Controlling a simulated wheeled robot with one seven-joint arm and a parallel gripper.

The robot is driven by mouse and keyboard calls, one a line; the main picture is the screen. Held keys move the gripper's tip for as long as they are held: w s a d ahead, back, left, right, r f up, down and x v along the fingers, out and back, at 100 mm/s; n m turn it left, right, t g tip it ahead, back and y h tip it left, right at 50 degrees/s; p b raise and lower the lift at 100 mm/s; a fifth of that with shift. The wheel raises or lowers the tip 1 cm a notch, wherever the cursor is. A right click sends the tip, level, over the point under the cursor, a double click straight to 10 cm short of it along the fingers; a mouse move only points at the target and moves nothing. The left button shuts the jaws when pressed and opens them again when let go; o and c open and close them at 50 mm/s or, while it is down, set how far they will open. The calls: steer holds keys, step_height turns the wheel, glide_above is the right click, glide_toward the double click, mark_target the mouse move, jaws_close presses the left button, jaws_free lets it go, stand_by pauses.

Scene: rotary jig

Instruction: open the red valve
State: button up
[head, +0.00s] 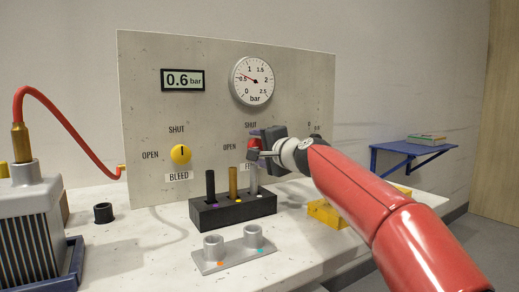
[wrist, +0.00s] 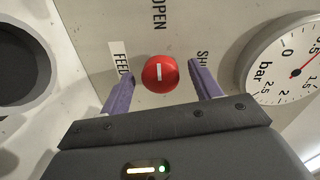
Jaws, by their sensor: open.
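The red valve (wrist: 166,82) is a round knob on the panel, labelled FEED. In the wrist view its white mark lies along the line toward the OPEN label, not toward SHUT. My gripper (wrist: 160,74) is open, with one purple finger on each side of the knob and a visible gap to it on both sides. In the head view the red valve (head: 253,143) is partly hidden behind my gripper (head: 262,153), which reaches in from the right.
The round gauge (head: 254,81) and the digital display (head: 183,80) show about 0.6 bar. The yellow BLEED knob (head: 178,155) has its mark toward SHUT. A black block with upright pegs (head: 233,208) and a grey plate with two cylinders (head: 232,256) stand below the panel.

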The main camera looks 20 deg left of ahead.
steer(key=b+v, duration=0.3)
steer(key=v, duration=0.4)
steer(key=shift+s+d, duration=0.2)
steer(key=shift+d, duration=0.1)
